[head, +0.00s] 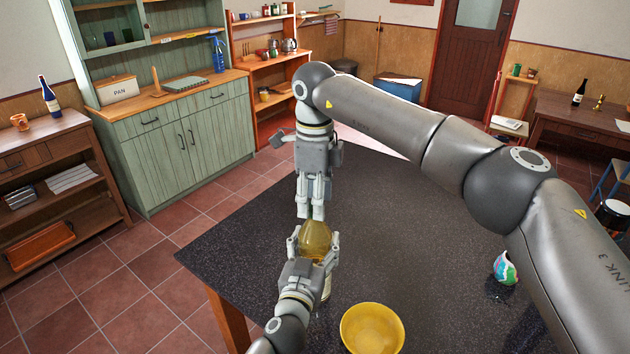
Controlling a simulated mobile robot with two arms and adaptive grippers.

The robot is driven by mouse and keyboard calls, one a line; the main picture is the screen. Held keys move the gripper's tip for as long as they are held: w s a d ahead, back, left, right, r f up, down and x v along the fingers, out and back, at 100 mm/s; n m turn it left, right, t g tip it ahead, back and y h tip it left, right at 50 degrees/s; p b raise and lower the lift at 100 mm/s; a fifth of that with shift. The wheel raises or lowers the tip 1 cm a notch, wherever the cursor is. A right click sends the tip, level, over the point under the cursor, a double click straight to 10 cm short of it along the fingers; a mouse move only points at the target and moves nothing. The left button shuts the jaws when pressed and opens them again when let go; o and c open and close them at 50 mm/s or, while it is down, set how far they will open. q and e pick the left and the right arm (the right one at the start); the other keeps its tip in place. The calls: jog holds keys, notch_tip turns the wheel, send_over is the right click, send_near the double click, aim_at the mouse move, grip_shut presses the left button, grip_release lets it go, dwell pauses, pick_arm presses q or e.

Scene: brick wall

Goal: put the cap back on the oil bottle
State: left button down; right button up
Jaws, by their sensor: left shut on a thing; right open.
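The oil bottle (316,236), with yellow-gold contents, stands at the left part of the dark table (420,255). My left gripper (317,250) is shut around it, and its arm hides much of the lower body. My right gripper (310,212) points down just above and behind the top of the bottle. Its fingers are close together but open, and I see nothing between them. I cannot make out the cap in this view, and the bottle's mouth is not clear to see.
A yellow bowl (372,330) sits near the front of the table, right of the bottle. A white, colourfully patterned item (506,268) stands further right, partly behind my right arm. The table's middle is mostly clear. A green cabinet (185,135) stands beyond its left edge.

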jog(key=shift+f, duration=0.5)
grip_shut()
jog(key=shift+o, duration=0.4)
grip_release()
jog(key=shift+r, duration=0.1)
notch_tip(320, 180, up, 12)
